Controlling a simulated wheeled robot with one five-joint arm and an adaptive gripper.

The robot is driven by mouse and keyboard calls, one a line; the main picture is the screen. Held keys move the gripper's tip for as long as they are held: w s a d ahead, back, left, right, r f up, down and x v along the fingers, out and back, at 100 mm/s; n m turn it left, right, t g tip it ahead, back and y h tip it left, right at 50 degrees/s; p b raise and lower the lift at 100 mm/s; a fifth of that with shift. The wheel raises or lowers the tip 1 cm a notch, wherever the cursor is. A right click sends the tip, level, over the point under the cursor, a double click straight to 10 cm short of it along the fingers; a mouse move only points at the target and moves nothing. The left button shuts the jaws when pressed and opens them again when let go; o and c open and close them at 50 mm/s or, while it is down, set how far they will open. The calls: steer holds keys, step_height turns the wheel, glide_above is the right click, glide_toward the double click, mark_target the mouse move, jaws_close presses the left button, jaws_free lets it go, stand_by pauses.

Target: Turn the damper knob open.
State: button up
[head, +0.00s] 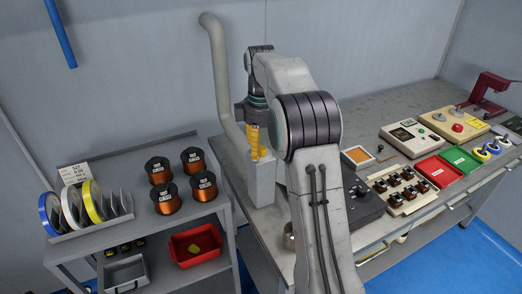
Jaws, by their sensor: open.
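The grey duct pipe (218,75) rises along the wall from a grey box (262,184) at the back left corner of the workbench. My gripper (255,150) points down at the top of this box, with its yellow fingers just above or beside it. The gripper is open, and I see nothing held in it. I cannot make out the damper knob clearly; it may be behind or under the fingers. Whether the fingers touch anything is too small to tell. My arm covers part of the bench just right of the box.
A grey shelf cart (140,225) with copper wire spools (165,190), tape rolls (72,208) and a red bin (195,245) stands at the left. The workbench (375,110) at the right carries a red tray (438,171), a green tray (461,158) and control boxes (455,125).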

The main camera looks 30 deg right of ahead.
steer(key=shift+f, duration=0.4)
jaws_close()
stand_by(0.4)
